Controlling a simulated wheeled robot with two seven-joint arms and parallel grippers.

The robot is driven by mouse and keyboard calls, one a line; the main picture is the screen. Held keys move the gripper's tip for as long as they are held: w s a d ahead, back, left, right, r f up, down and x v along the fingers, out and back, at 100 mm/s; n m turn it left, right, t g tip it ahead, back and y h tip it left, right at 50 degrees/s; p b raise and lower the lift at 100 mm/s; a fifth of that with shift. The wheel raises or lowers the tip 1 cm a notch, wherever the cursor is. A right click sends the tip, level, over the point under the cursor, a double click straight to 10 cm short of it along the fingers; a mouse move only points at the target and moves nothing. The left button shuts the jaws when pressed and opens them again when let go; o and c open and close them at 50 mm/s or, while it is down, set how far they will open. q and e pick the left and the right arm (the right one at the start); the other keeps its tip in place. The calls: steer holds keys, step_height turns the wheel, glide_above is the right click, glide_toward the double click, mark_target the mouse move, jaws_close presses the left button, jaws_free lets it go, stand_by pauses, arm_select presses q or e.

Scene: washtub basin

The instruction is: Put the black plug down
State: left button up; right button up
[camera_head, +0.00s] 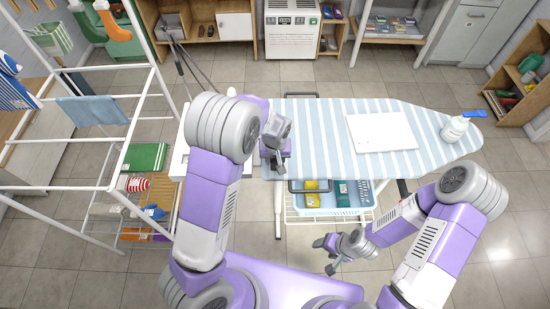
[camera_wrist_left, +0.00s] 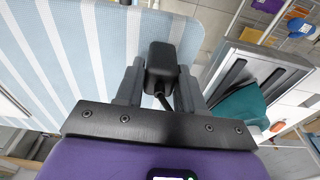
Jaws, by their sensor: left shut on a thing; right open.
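The black plug (camera_wrist_left: 162,62) is a dark block with a cord at its near end. In the left wrist view it sits between the two fingers of my left gripper (camera_wrist_left: 160,88), which is shut on it. In the head view my left gripper (camera_head: 277,163) is over the left end of the striped ironing board (camera_head: 320,125); the plug cannot be made out there. I cannot tell whether the plug touches the board. My right gripper (camera_head: 325,256) is open and empty, low in front of the board.
A white sheet (camera_head: 382,132), a white bottle (camera_head: 455,129) and a blue item (camera_head: 474,114) lie along the board's right half. A light-blue basket (camera_head: 330,203) stands below its front edge. A white drying rack (camera_head: 120,150) is at left. Striped board surface between gripper and sheet is clear.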

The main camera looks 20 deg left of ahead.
arm_select(q)
steer(key=shift+f, duration=0.2)
steer(key=o, duration=1.1)
steer(key=shift+c, duration=0.2)
steer(key=shift+r, duration=0.15)
